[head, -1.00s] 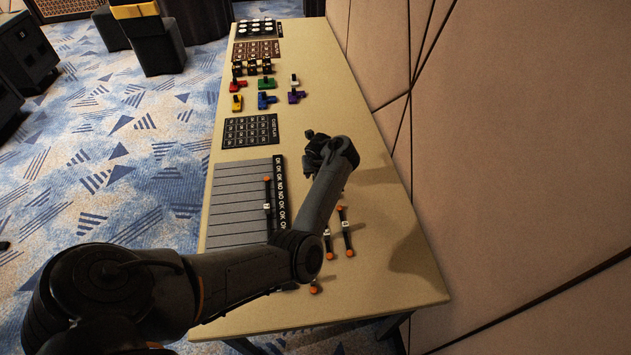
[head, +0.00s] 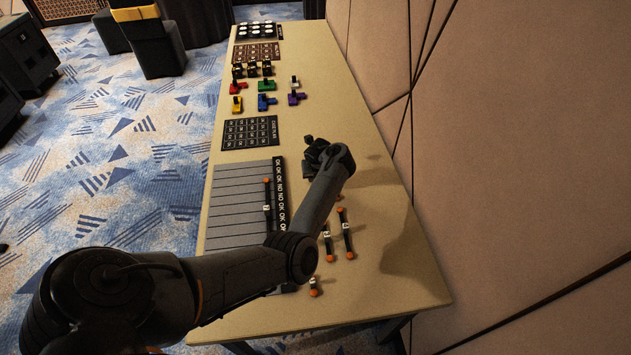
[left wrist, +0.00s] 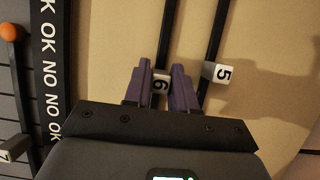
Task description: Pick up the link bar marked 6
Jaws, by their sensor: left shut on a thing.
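The link bar marked 6 (left wrist: 161,82) is dark with a white number tag and lies between the two purple fingers of my left gripper (left wrist: 161,88) in the left wrist view. The fingers are shut on it at the tag. I cannot tell whether it is clear of the table. In the head view my left gripper (head: 313,158) is over the table right of the label strip, and my own arm hides the held bar. The link bar marked 5 (left wrist: 217,72) lies just right of it in the wrist view. My right gripper is not in view.
Link bars with orange ends (head: 346,234) lie on the table (head: 390,285) right of my forearm. A grey slatted board (head: 235,205) with a bar on it is to the left. Coloured blocks (head: 266,101) and dark panels (head: 250,132) stand farther back. A wall closes the right side.

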